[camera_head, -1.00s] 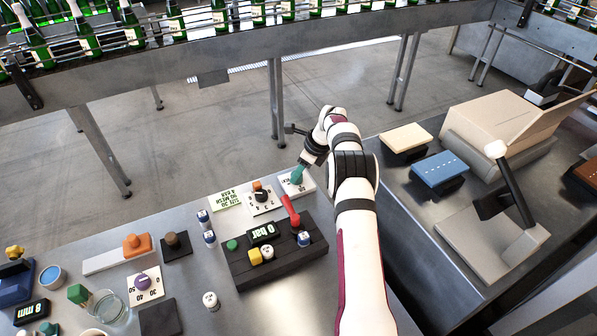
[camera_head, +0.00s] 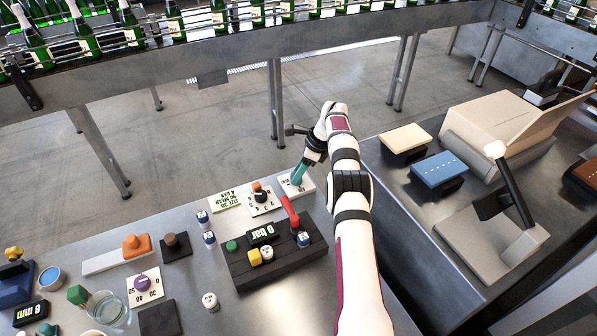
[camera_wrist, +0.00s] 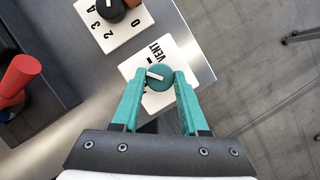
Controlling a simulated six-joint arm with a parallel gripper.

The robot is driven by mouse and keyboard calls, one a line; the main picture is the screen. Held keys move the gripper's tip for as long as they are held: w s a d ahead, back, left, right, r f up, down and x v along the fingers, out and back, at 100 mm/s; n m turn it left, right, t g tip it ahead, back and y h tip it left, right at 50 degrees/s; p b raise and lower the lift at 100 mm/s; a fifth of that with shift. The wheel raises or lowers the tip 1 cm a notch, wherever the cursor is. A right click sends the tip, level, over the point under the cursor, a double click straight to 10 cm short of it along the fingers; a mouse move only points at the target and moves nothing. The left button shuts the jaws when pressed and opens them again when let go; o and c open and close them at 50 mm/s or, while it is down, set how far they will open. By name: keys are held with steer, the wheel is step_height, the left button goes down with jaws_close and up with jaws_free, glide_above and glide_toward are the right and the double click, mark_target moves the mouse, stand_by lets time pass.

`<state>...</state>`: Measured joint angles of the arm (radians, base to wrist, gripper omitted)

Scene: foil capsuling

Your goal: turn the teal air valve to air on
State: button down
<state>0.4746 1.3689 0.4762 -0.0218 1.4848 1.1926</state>
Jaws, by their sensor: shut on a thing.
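The teal air valve (camera_wrist: 160,78) is a round knob with a white pointer bar, on a white plate (camera_wrist: 153,98) marked "VENT". The pointer slants across the knob, its outer end towards the upper left in the wrist view. My gripper (camera_wrist: 160,75) has its teal fingers on both sides of the knob and is shut on it. In the head view, my gripper (camera_head: 297,180) reaches down onto the valve plate (camera_head: 307,184) at the table's far edge, and the fingers hide the knob. The plate's other label cannot be read.
A black selector dial (camera_head: 260,196) on a numbered plate stands left of the valve. A red lever (camera_head: 290,210) rises from the black "0 bar" box (camera_head: 277,256) in front.

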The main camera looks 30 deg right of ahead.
steer(key=shift+c, duration=2.2)
jaws_free()
steer(key=v, duration=1.2)
steer(key=shift+a, duration=0.1)
